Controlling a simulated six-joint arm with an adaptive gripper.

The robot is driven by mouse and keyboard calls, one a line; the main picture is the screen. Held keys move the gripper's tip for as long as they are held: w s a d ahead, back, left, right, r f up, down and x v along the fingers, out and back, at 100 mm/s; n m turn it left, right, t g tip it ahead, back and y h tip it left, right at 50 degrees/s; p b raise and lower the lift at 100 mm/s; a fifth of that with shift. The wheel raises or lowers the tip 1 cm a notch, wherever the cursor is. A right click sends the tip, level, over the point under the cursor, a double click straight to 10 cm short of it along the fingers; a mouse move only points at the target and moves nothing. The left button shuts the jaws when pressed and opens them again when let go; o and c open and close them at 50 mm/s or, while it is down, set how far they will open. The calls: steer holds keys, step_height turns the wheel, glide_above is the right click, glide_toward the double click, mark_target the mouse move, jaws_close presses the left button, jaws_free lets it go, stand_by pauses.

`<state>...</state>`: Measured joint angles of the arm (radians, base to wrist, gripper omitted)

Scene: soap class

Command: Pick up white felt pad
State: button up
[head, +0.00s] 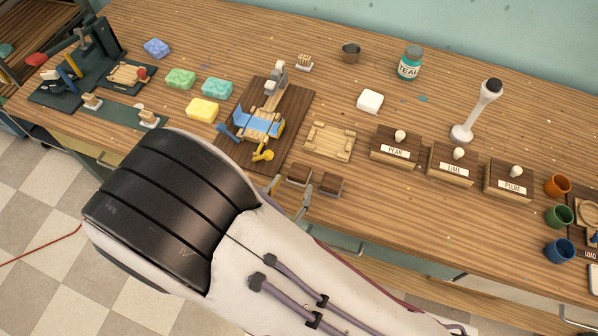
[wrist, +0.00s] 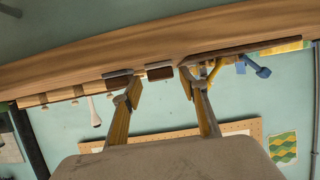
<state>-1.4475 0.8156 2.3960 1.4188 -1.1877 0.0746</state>
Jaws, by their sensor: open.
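A white, rounded block that looks like the white felt pad (head: 370,101) lies flat on the wooden bench in the head view, behind the wooden tray and left of the white stand. I cannot make it out in the wrist view. My gripper (wrist: 160,92) is open and empty, its two fingers apart in the wrist view. In the head view its fingertips (head: 290,194) show at the bench's front edge beside two small dark brown blocks (head: 314,182). My gripper is well in front of the pad, not touching it. My arm hides part of the front edge.
Labelled wooden blocks with white knobs (head: 396,148) stand right of the wooden tray (head: 330,141). A teal jar (head: 410,63) and metal cup (head: 351,52) stand behind the pad. A dark board with a press (head: 262,115) is to the left. Bare bench surrounds the pad.

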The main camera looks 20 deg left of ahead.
mark_target(296, 180)
steer(key=shift+x, duration=1.8)
steer(key=c, duration=0.9)
